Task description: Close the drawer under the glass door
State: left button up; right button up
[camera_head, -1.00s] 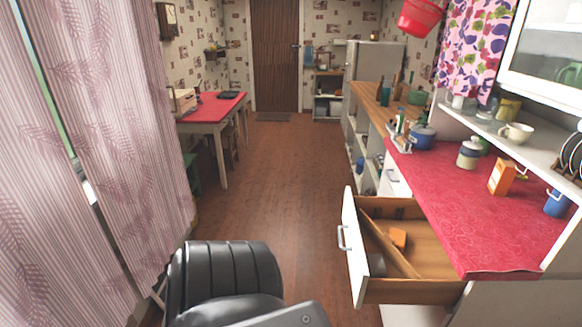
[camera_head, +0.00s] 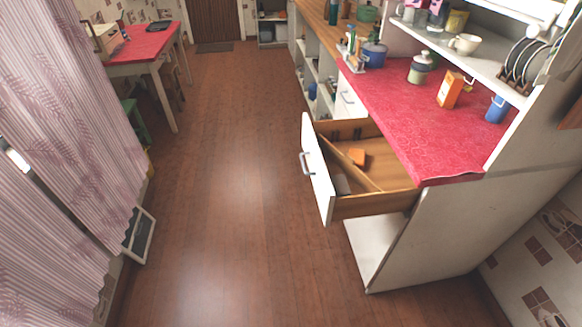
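The drawer (camera_head: 317,176) is pulled out from the cabinet under the red-topped counter, on the right of the head view. It has a white front with a grey handle (camera_head: 306,163) facing left, and wooden sides. The glass door is out of the frame now, apart from a possible lower edge at the top right. Neither of my grippers is in view.
The red counter (camera_head: 420,120) holds an orange box (camera_head: 450,89), a blue pot (camera_head: 374,54) and a lidded jar (camera_head: 420,68). The wooden floor (camera_head: 230,190) left of the drawer is clear. A red table (camera_head: 145,45) stands at the far left, with striped curtains (camera_head: 70,130) nearer.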

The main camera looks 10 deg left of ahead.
aim_at(383, 166)
jog(key=u, duration=2.25)
jog(key=k, duration=0.7)
jog(key=z, duration=3)
